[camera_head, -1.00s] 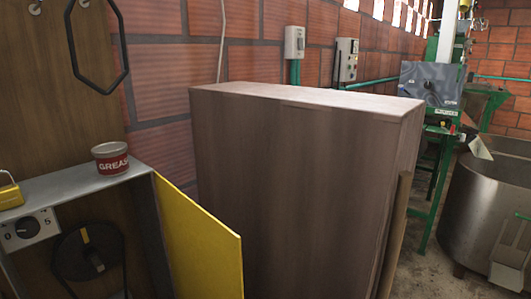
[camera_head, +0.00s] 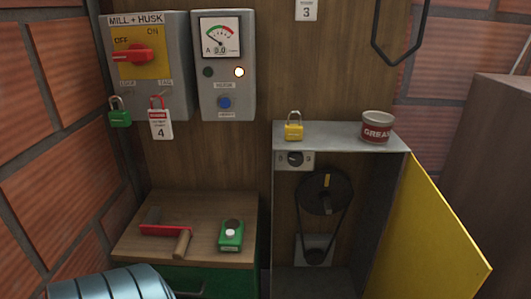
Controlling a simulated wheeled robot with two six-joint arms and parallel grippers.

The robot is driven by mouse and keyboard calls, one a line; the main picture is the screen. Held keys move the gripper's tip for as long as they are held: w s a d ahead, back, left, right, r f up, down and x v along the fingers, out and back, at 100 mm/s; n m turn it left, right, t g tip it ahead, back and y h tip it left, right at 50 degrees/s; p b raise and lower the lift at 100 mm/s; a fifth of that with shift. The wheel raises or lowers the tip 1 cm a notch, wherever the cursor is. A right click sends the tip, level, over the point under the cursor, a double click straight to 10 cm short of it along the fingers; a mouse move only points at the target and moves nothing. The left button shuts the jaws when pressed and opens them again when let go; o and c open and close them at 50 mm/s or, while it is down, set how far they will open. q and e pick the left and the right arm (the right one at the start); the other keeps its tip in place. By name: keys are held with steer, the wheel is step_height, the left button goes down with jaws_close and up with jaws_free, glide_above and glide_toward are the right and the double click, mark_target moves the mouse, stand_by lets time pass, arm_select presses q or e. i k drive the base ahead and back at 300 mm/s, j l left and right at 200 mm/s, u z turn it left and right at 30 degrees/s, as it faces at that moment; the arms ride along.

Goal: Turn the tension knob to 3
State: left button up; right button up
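The tension knob (camera_head: 295,158) is a small dark round knob on a pale dial plate (camera_head: 308,160). The plate sits at the upper left of an open grey cabinet (camera_head: 342,150), just under its top. The knob's exact setting is too small to read. Inside the cabinet a belt (camera_head: 304,228) runs from a large dark pulley (camera_head: 324,192) down to a smaller one (camera_head: 315,256). Neither of my grippers is in view, and nothing touches the knob.
The yellow cabinet door (camera_head: 425,235) stands open to the right. A yellow padlock (camera_head: 293,127) and a grease tin (camera_head: 377,127) stand on the cabinet top. A wooden bench (camera_head: 195,215) with tools is at left, below the MILL + HUSK switch box (camera_head: 148,65).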

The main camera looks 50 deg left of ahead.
mark_target(294, 158)
steer(key=k+l+u, duration=0.1)
steer(key=u, duration=1.5)
steer(key=k+j, duration=0.05)
